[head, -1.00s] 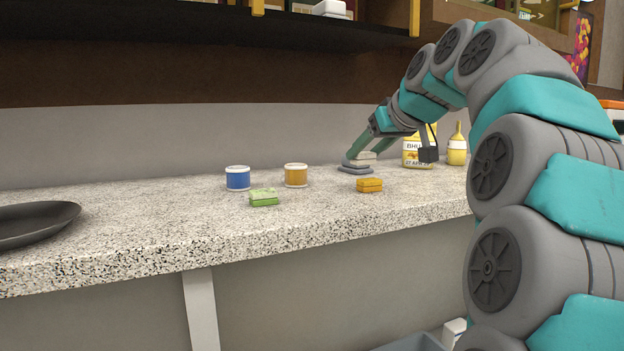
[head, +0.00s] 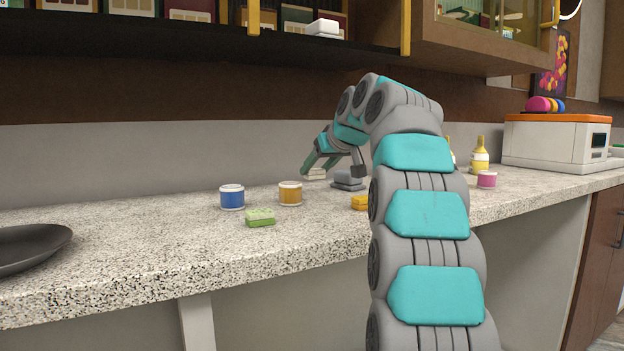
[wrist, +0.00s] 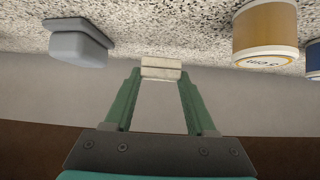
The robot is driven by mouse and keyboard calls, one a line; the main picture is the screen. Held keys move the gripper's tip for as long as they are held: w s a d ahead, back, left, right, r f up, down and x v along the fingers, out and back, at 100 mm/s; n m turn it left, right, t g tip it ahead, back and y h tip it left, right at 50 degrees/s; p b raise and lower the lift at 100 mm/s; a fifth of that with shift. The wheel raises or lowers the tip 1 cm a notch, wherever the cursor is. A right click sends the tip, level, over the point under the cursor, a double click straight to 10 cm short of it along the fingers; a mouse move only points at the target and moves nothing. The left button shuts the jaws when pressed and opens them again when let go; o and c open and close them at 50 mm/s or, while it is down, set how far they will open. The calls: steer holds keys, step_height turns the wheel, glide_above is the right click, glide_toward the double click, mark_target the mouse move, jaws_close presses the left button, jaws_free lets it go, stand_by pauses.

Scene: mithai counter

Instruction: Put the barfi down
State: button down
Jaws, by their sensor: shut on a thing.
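A pale cream barfi (head: 316,174) is between the green fingertips of my gripper (head: 312,165), low at the back of the speckled counter (head: 180,235). It also shows in the wrist view (wrist: 161,68), gripped between both fingers. Whether its underside touches the counter I cannot tell. A green barfi (head: 260,217) lies nearer the front, and an orange barfi (head: 359,202) is partly hidden behind my arm.
A grey stepped block (head: 349,181) stands just right of the held barfi. An orange-yellow tub (head: 290,193) and a blue tub (head: 232,197) stand to its left. A dark pan (head: 30,248) is far left. A pink tub (head: 487,179) and a white-and-orange machine (head: 556,143) are right.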

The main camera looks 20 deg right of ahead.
mark_target(312, 179)
steer(key=shift+w, duration=1.35)
steer(key=shift+f, duration=1.85)
steer(key=shift+f+b, duration=0.2)
steer(key=shift+b, duration=0.15)
steer(key=shift+c, duration=1.1)
jaws_free()
steer(key=shift+r, duration=0.1)
steer(key=shift+r, duration=0.2)
steer(key=v, duration=1.2)
